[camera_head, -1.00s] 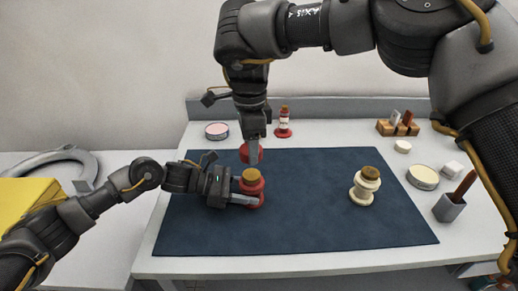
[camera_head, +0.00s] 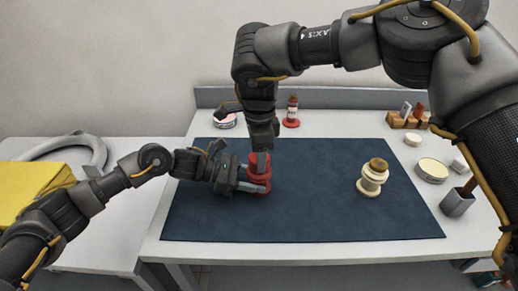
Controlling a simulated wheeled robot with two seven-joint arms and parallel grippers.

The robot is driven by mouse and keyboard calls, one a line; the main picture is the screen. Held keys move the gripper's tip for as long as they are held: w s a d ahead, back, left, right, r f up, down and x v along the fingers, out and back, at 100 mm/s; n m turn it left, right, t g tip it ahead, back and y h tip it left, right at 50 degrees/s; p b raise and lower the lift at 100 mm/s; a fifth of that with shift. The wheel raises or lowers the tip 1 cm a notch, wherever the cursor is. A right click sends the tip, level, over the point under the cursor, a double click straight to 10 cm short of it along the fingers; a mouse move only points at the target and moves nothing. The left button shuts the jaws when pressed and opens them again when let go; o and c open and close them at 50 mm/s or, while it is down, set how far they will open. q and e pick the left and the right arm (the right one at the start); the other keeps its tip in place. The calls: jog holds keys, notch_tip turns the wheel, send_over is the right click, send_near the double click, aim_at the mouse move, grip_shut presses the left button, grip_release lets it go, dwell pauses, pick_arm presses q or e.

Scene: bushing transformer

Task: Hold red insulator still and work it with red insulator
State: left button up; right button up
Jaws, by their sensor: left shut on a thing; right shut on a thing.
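A red insulator (camera_head: 260,192) stands upright on the dark blue mat (camera_head: 310,215), left of the middle. My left gripper (camera_head: 262,182) comes in from the left and is shut around its body. My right gripper (camera_head: 260,160) points down from above and is shut on a second red insulator piece (camera_head: 267,172). This piece sits over the top of the held insulator, in line with it. They look in contact, but the fingers partly hide the join. The lower insulator's tan top is hidden.
A cream insulator (camera_head: 371,183) with a brown top stands on the mat at right. A round tin (camera_head: 432,170), a grey cup (camera_head: 457,203) and a wooden block (camera_head: 408,121) are at right. The mat's centre is clear.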

jog(key=shift+f, duration=0.35)
dwell(0.3)
jog(key=o, duration=1)
notch_tip(320, 180, up, 12)
pick_arm(q)
jog(key=o, duration=0.8)
jog(key=shift+o, duration=0.2)
